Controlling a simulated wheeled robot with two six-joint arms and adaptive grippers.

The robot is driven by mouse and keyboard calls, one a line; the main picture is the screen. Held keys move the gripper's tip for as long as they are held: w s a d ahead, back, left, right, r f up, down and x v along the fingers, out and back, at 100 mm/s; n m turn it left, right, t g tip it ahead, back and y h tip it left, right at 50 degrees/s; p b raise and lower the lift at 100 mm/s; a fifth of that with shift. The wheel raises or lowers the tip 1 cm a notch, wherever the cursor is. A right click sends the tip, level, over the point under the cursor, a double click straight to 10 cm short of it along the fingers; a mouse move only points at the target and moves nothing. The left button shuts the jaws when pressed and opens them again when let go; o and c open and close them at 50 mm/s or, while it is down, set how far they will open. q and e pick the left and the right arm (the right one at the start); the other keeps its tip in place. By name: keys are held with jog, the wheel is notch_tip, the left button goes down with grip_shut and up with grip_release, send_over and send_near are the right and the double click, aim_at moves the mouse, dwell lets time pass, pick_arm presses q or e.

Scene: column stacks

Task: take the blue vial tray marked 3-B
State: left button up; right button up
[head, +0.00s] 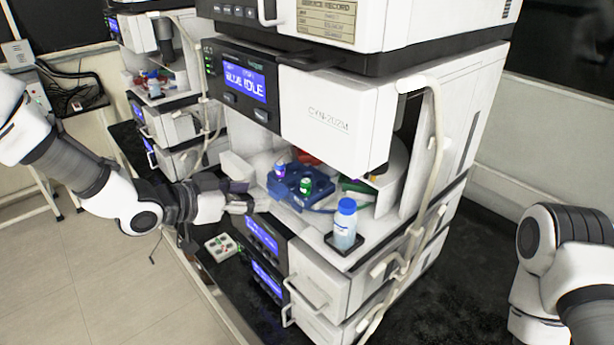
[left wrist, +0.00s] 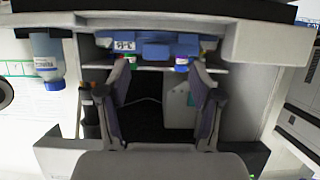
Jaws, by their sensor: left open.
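The blue vial tray (head: 283,196) sits in the open bay of the instrument stack. It holds a purple-capped vial (head: 280,170) and a green-capped vial (head: 306,186). My left gripper (head: 246,197) is at the bay's left edge, just left of the tray, open and empty. In the left wrist view, which looks upside down, the tray (left wrist: 156,51) lies beyond the fingertips of the open gripper (left wrist: 160,70). A white label (left wrist: 123,44) on its front appears to read 3-B, inverted. My right arm shows at the right edge; its gripper is out of view.
A blue-capped bottle (head: 345,226) stands on a small black holder at the bay's front right; it shows in the left wrist view (left wrist: 47,60). A pale tube (head: 437,150) runs down the stack. A similar stack (head: 165,90) stands behind left.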

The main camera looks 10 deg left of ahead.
aim_at(272, 193)
pick_arm(q)
jog(key=shift+w+d+r+p, duration=0.15)
jog(key=shift+w+d+p, duration=0.15)
jog(key=shift+d+p, duration=0.5)
jog(key=p+x, duration=0.1)
jog(key=x, duration=0.3)
jog(key=shift+w+d+f, duration=0.1)
jog(key=shift+w+f, duration=0.15)
jog(key=shift+w, duration=0.1)
jog(key=shift+s+a, duration=0.15)
jog(key=shift+a, duration=0.15)
jog(key=shift+c, duration=1)
jog(key=shift+s+a+r, duration=0.15)
jog(key=shift+s, duration=0.1)
jog(key=c, duration=0.5)
jog(key=shift+s, duration=0.1)
grip_shut()
pick_arm(e)
jog(key=r, duration=0.3)
jog(key=shift+s, duration=0.25)
